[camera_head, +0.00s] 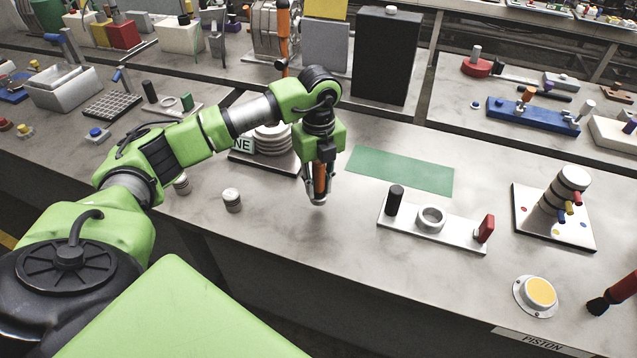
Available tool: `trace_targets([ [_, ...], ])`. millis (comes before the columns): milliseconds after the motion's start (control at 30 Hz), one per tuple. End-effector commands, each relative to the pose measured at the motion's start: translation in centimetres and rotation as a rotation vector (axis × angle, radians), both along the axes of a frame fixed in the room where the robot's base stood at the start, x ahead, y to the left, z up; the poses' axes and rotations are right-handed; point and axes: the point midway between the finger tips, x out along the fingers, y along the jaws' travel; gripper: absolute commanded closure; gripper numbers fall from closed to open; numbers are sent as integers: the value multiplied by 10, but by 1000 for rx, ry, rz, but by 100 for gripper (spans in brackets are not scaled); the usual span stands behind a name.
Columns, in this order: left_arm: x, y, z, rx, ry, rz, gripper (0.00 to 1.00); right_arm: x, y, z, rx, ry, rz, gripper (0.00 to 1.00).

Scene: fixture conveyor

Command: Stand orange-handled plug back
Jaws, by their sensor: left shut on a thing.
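My left gripper (317,198) points down over the grey bench and is shut on the orange-handled plug (320,178). The orange handle shows upright between the fingers; the plug's lower end is mostly hidden by them. Whether it touches the bench I cannot tell. To the right is a white fixture plate (458,234) with a black post (395,199), a metal ring socket (431,218) and a red block (485,228). The gripper is left of this plate and apart from it. My right gripper is out of view.
A green mat (401,171) lies right of the gripper. Stacked white discs (272,140) stand behind my arm, and a small cylinder (231,200) is at left. A tall black box (384,60) stands behind. A yellow button (540,292) is at front right. The front middle bench is clear.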

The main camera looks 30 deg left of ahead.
Motion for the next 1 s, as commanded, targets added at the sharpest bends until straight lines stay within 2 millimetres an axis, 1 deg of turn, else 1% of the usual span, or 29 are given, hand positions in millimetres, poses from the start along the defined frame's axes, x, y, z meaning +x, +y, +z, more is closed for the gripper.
trace_targets([
  [933, 0, 0, -29, 0, 0, 0, 100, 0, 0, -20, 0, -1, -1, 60],
  [967, 0, 0, -28, 0, 0, 0, 74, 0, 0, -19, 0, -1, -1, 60],
  [1000, 0, 0, -28, 0, 0, 0, 64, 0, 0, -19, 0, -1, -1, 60],
])
